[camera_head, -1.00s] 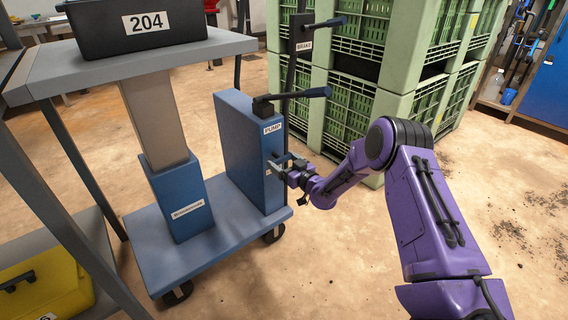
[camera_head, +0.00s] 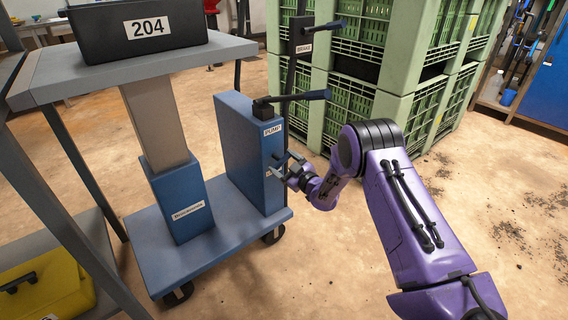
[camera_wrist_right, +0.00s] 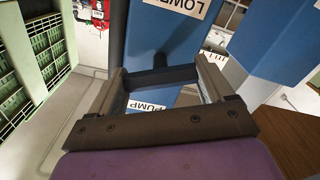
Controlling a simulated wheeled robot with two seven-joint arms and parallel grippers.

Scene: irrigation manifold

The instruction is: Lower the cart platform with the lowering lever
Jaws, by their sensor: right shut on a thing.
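The cart's grey platform (camera_head: 60,73) is up on a beige column (camera_head: 155,118) that rises from a blue sleeve. A blue pump housing (camera_head: 245,135) stands beside it on the cart's base. My right gripper (camera_head: 283,168) is at the right face of this housing, below the PUMP label. In the right wrist view my right gripper (camera_wrist_right: 162,82) is shut on the lowering lever (camera_wrist_right: 160,77), a dark bar across between its fingers near the partly visible LOWER label (camera_wrist_right: 183,6). My gripper hides most of the lever in the head view. My left gripper is not in view.
A black bin (camera_head: 110,40) marked 204 stands on the platform. The pump handle (camera_head: 295,96) and brake handle (camera_head: 320,26) stick out above my gripper. Stacked green crates (camera_head: 400,105) stand behind. A yellow case (camera_head: 50,285) is at lower left.

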